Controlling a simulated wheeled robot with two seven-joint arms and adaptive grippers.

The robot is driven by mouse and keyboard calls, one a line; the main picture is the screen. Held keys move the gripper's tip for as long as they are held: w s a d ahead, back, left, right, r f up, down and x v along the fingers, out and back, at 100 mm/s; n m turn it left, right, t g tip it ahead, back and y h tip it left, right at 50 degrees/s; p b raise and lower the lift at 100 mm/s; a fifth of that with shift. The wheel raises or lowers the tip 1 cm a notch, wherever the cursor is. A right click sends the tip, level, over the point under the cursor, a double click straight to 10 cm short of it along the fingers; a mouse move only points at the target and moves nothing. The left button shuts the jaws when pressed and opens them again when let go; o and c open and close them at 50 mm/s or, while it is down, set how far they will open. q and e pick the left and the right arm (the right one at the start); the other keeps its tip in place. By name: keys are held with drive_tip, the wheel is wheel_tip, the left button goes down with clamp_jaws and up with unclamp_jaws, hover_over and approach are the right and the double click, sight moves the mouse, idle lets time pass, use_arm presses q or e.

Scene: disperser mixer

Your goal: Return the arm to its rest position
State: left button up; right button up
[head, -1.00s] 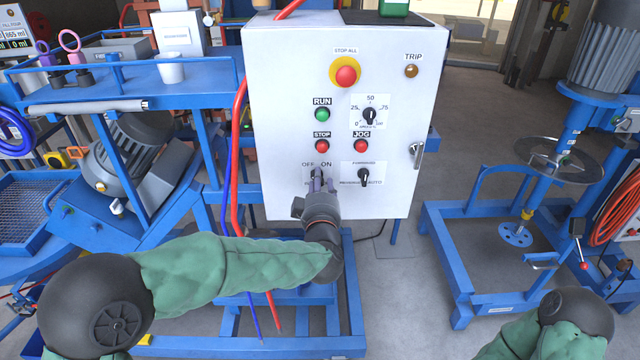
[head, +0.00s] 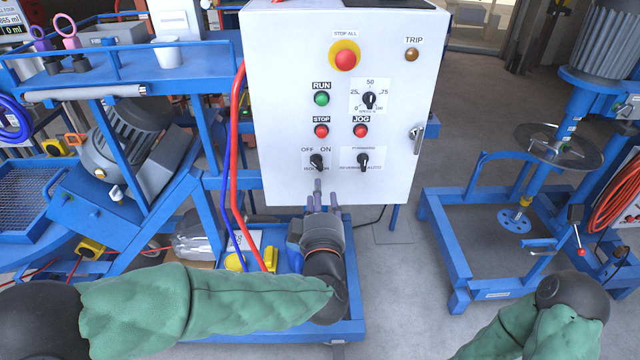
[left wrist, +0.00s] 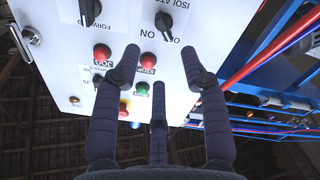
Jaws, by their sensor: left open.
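My left arm, in a green sleeve, reaches in from the left of the head view. Its gripper (head: 322,200) is below the OFF/ON isolator knob (head: 316,161), in front of the lower edge of the white control panel (head: 340,120). In the left wrist view the dark fingers (left wrist: 158,85) are spread apart with nothing between them. The isolator knob also shows there (left wrist: 163,22), clear of the fingers. My right arm shows only in part at the lower right of the head view; its gripper is out of view.
A blue frame (head: 350,290) stands under the panel, with a red hose (head: 237,190) at its left. A blue bench (head: 120,80) with a white cup (head: 168,52) is at the left. A mixer with a disc (head: 555,145) stands at the right. Grey floor lies between panel and mixer.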

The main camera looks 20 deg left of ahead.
use_arm(q)
drive_tip(key=shift+v, duration=0.85)
wheel_tip(320, 180, down, 31)
drive_tip(key=d+m+g+h, duration=0.2)
drive_tip(key=m+g+h, duration=0.4)
drive_tip(key=m+g, duration=0.15)
drive_tip(key=s+d+f+m+g+h, duration=0.1)
drive_tip(key=s+f+g+h, duration=0.2)
drive_tip(key=s+f+g, duration=0.6)
drive_tip(key=s+f, duration=1.1)
drive_tip(key=shift+d, duration=0.3)
